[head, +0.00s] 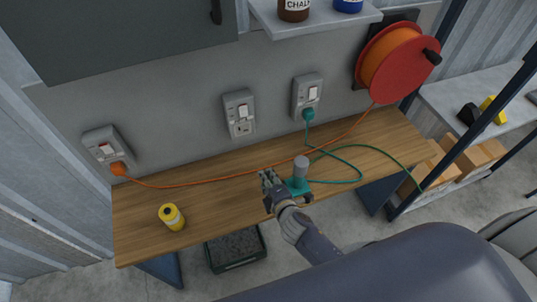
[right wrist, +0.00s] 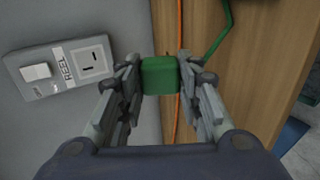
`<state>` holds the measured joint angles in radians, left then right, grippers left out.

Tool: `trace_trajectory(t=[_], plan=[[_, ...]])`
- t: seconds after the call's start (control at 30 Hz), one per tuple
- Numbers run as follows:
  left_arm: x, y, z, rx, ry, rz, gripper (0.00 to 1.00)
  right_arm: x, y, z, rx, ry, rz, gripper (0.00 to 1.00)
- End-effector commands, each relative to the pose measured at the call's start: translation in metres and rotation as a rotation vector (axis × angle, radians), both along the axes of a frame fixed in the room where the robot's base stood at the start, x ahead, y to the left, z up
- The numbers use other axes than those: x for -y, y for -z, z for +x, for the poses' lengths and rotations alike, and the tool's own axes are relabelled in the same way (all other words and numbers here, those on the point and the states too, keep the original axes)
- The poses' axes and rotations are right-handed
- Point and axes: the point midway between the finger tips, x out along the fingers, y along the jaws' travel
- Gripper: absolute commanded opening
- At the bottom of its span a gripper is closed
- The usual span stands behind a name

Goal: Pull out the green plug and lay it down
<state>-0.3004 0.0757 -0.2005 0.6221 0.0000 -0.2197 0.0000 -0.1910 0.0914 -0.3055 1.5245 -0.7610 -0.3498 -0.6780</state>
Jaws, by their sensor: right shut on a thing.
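My right gripper (head: 267,177) is over the wooden bench, in front of the middle wall socket (head: 240,125). In the right wrist view the gripper (right wrist: 160,76) is shut on the green plug (right wrist: 160,78), a small green block. The plug is clear of the socket (right wrist: 62,68), whose outlet is bare beside a "REEL" label. In the head view the plug is hidden by the gripper. A green cable (head: 385,150) runs across the bench towards it from the right, and it shows in the wrist view too (right wrist: 215,40). My left gripper is not in view.
The left socket (head: 107,148) holds an orange plug; the right socket (head: 307,95) holds a teal plug. A teal and grey tool (head: 300,167) stands near my gripper. An orange cable (head: 205,182) crosses the bench (head: 225,200). A yellow can (head: 171,216) stands front left, with bare wood beside it.

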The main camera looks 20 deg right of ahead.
Motion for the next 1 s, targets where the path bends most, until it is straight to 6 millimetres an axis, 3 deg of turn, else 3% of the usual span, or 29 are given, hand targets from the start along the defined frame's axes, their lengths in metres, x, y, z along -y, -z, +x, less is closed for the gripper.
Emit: trace_trajectory(t=[0.07,0.27,1.0], plan=[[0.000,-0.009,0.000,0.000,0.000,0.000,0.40,-0.003,-0.001,-0.008,-0.022,-0.002,0.000,0.00],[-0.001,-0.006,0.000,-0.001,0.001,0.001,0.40,-0.004,0.006,-0.012,-0.035,-0.004,0.000,0.00],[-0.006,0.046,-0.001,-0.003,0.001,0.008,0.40,-0.004,0.058,-0.012,-0.033,-0.004,0.000,0.00]])
